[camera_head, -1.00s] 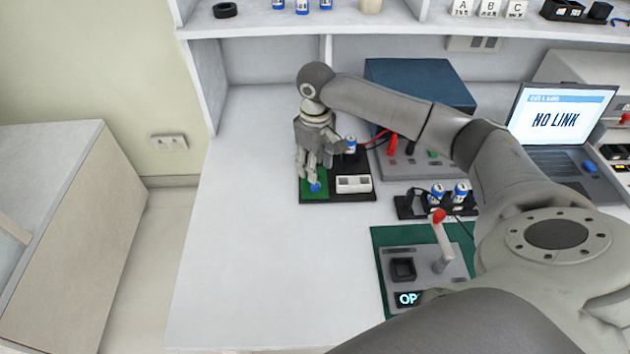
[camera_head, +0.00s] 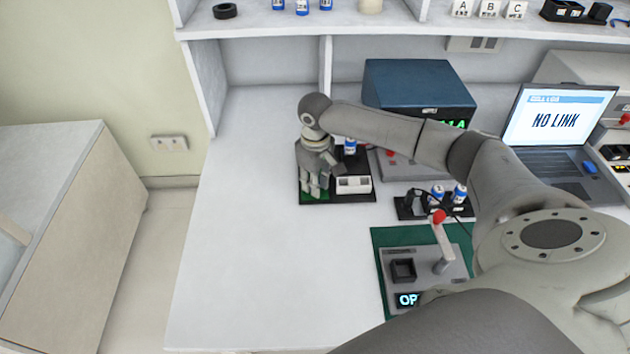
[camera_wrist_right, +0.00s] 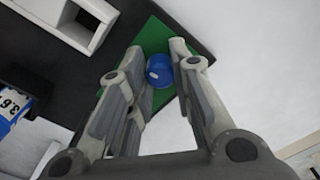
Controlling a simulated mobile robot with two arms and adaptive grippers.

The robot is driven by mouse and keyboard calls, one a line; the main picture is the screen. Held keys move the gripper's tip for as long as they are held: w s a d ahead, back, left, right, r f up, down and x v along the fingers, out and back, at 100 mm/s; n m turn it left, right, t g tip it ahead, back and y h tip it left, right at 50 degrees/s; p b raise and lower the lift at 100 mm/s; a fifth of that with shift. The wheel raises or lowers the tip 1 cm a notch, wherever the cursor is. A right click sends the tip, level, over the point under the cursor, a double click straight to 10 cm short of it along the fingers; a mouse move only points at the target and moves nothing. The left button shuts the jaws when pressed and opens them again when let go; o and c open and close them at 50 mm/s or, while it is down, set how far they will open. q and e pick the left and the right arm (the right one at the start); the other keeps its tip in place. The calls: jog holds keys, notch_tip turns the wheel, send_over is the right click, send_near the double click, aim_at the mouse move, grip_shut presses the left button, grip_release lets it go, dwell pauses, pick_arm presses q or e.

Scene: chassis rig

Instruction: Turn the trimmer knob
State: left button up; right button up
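The blue trimmer knob (camera_wrist_right: 159,70) sits on the green patch (camera_wrist_right: 156,38) of a dark board, seen in the right wrist view. My right gripper (camera_wrist_right: 157,62) points down over it, with one finger on each side of the knob. A gap shows between the fingers, and I cannot tell whether either one touches the knob. In the head view my right gripper (camera_head: 314,190) stands over the left part of the board (camera_head: 362,193) and hides the knob. My left gripper is not in view.
A white two-hole block (camera_head: 353,184) and a blue-and-white cylinder (camera_head: 350,146) are on the board, close right of the gripper. A blue-topped instrument (camera_head: 417,84) stands behind my right arm. A lever panel (camera_head: 425,277) is at the front right. The bench left of the board is clear.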

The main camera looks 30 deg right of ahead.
grip_shut()
jog(key=n+p, duration=0.1)
jog(key=p, duration=0.2)
jog(key=shift+r+n, duration=0.2)
jog(key=shift+n, duration=0.1)
jog(key=shift+f+n+p, duration=0.1)
jog(key=shift+n+p, duration=0.3)
jog(key=shift+f, duration=0.1)
jog(key=o, duration=0.7)
grip_release()
jog(key=shift+o, duration=0.2)
